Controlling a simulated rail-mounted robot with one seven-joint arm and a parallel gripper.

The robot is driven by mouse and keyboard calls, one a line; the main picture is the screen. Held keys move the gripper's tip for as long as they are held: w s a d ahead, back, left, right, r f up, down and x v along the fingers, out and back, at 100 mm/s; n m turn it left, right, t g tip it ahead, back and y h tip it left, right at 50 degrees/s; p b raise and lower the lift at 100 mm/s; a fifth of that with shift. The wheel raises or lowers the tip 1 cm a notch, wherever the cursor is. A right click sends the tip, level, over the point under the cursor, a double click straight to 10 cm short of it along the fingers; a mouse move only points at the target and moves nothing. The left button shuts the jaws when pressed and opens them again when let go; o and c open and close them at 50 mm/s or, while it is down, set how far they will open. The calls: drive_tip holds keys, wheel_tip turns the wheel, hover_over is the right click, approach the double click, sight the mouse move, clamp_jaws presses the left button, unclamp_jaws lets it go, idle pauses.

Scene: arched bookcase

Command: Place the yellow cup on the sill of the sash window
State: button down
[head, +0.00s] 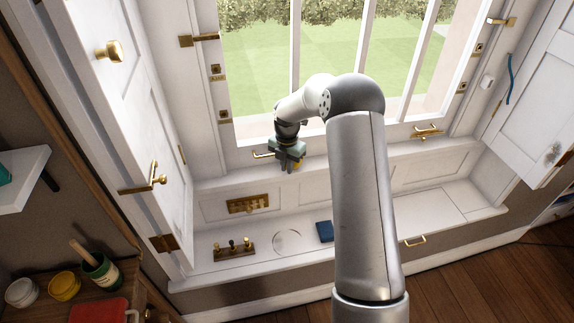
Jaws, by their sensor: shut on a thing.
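The yellow cup (64,287) stands on a wooden cabinet top at the lower left, far from my gripper. My gripper (289,163) is at the bottom rail of the sash window (330,60), shut at a brass handle (262,154). The handle's left end shows beside the gripper; the gripper hides the rest, so the grip itself is not clearly visible. The white sill (405,156) runs below the sash, partly hidden by my arm. No cup shows on its visible part. The sash looks down; any gap under it is too small to tell.
A second brass handle (427,131) is on the rail at right. White shutters stand open on both sides. Beside the cup are a white cup (22,292), a green pot (102,271) and a red item (99,311). The window seat holds a brass-knobbed rack (234,249) and a blue book (325,231).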

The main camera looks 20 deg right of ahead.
drive_tip(key=c, duration=1.5)
unclamp_jaws()
wheel_tip(320, 180, up, 12)
drive_tip(key=s+a+r+m, duration=0.3)
drive_tip(key=s+r+m, duration=0.25)
drive_tip(key=s, duration=0.35)
drive_tip(key=s+a+f+m, duration=0.1)
drive_tip(key=s+a+m, duration=0.2)
drive_tip(key=s+m, duration=1.7)
drive_tip(key=s, duration=0.9)
drive_tip(key=shift+m, duration=0.35)
